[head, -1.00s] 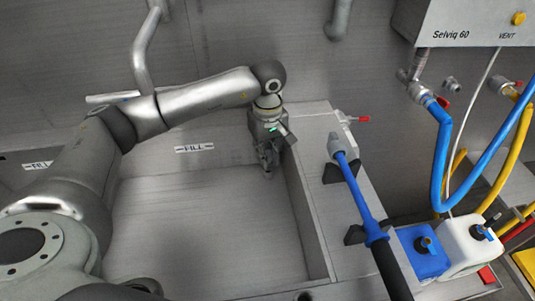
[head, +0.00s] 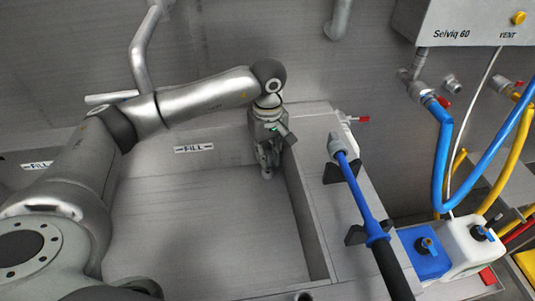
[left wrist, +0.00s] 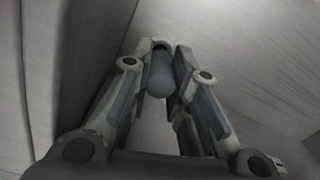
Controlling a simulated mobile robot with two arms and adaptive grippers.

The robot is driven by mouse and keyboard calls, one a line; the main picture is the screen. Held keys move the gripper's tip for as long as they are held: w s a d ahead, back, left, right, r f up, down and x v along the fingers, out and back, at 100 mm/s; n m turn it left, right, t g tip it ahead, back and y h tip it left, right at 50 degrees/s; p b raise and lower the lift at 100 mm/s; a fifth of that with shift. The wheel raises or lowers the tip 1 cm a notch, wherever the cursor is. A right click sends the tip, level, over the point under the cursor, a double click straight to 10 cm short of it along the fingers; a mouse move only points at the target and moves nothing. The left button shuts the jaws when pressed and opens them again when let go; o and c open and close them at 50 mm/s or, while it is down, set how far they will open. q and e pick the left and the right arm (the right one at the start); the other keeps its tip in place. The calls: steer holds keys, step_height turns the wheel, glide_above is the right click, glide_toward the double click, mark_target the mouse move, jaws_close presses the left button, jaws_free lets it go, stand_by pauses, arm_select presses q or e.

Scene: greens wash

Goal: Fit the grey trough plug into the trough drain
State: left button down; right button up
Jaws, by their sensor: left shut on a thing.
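My left gripper (head: 267,172) reaches down into the back right corner of the steel trough (head: 215,235), close to its right wall. In the left wrist view its fingers (left wrist: 161,75) are closed around a rounded grey thing, which I take to be the grey trough plug (left wrist: 160,78). Only part of the plug shows between the fingers. The drain is not visible; the gripper hides the trough floor beneath it. I cannot tell whether the plug touches the floor. My right gripper is not in view.
A blue spray lance (head: 362,200) lies in black holders on the ledge right of the trough. A red-handled valve (head: 360,119) stands behind it. Blue (head: 425,252) and white (head: 470,245) canisters stand at the right. The trough floor left of the gripper is clear.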

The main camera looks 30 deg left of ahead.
mark_target(267, 152)
arm_select(q)
steer(key=shift+f+b, duration=0.7)
steer(key=shift+b, duration=0.05)
stand_by(0.5)
steer(key=c, duration=1.3)
jaws_free()
steer(key=shift+r, duration=4.15)
steer(key=shift+r, duration=0.15)
